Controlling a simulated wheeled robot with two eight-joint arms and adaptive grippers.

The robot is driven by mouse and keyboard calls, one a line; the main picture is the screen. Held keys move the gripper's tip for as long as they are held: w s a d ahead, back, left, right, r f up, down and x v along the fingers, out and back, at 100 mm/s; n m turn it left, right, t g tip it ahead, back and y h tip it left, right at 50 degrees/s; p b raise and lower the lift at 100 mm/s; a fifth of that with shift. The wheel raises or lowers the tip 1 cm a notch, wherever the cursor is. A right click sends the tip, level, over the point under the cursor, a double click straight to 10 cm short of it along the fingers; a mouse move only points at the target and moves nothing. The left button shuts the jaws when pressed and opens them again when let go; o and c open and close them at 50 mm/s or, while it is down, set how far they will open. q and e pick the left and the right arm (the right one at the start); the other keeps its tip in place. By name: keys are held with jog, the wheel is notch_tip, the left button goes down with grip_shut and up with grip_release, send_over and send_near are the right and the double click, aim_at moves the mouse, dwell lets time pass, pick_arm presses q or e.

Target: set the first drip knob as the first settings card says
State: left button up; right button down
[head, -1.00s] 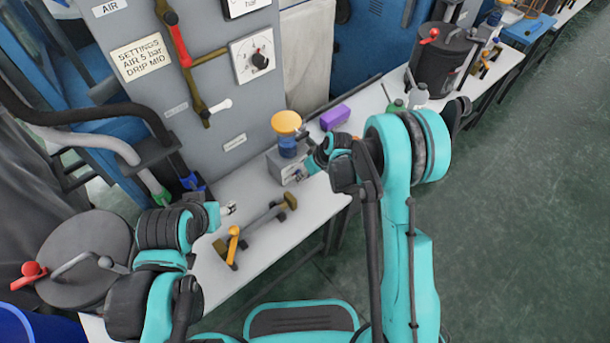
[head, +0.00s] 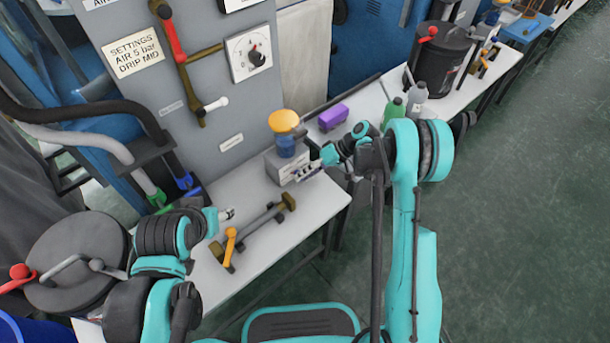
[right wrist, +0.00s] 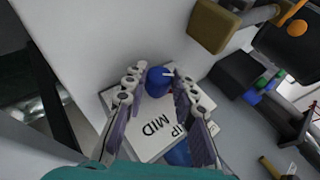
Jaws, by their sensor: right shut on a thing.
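The settings card (head: 137,52) on the grey panel reads AIR 5 bar, DRIP MID. The drip unit (head: 281,168) is a grey box with a blue bowl and orange-yellow top, standing on the white bench below the panel. My right gripper (head: 309,170) is at its front right side. In the right wrist view its fingers are shut on the blue drip knob (right wrist: 155,84), which has a white pointer slanting to the right. A white face with "MID" and part of another word lies beside the knob. My left gripper (head: 228,214) is over the bench; its jaws are too small to judge.
A pipe piece with an orange lever (head: 230,240) lies on the bench in front of my left gripper. A gauge (head: 250,54) and red and white levers are on the panel.

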dwell(0.3)
jog(key=c, duration=1.2)
grip_release()
jog(key=shift+d, duration=0.1)
jog(key=v, duration=1.2)
jog(key=shift+w+d+f, duration=0.15)
jog(key=shift+w+f, duration=0.05)
